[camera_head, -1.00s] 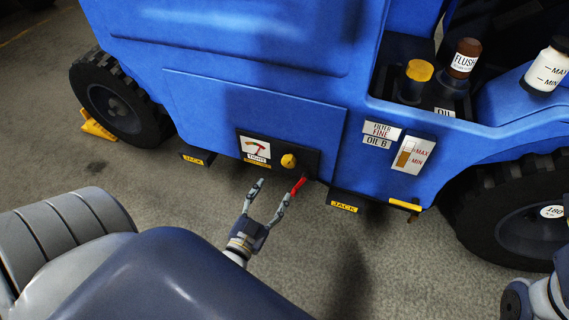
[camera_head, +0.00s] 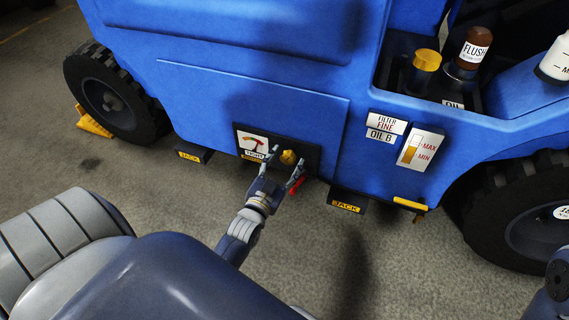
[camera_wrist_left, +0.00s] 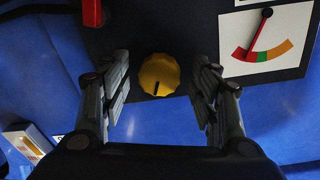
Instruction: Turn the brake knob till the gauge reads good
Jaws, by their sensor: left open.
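The yellow round brake knob (camera_head: 288,157) sits on a dark panel on the blue vehicle's side. It also shows in the left wrist view (camera_wrist_left: 158,75), with a dark mark pointing down. The gauge (camera_head: 256,147) is beside it, at upper right in the left wrist view (camera_wrist_left: 264,42). Its needle lies in the red band, left of the narrow green band there; orange is on the right. My left gripper (camera_head: 287,162) is open, one finger on each side of the knob. In the wrist view gaps show between fingers and knob. My right gripper is out of view.
A red lever (camera_head: 296,187) hangs just below the panel, close to the left fingers. An oil level gauge (camera_head: 417,149) and bottles (camera_head: 473,50) are at right. The floor in front is clear.

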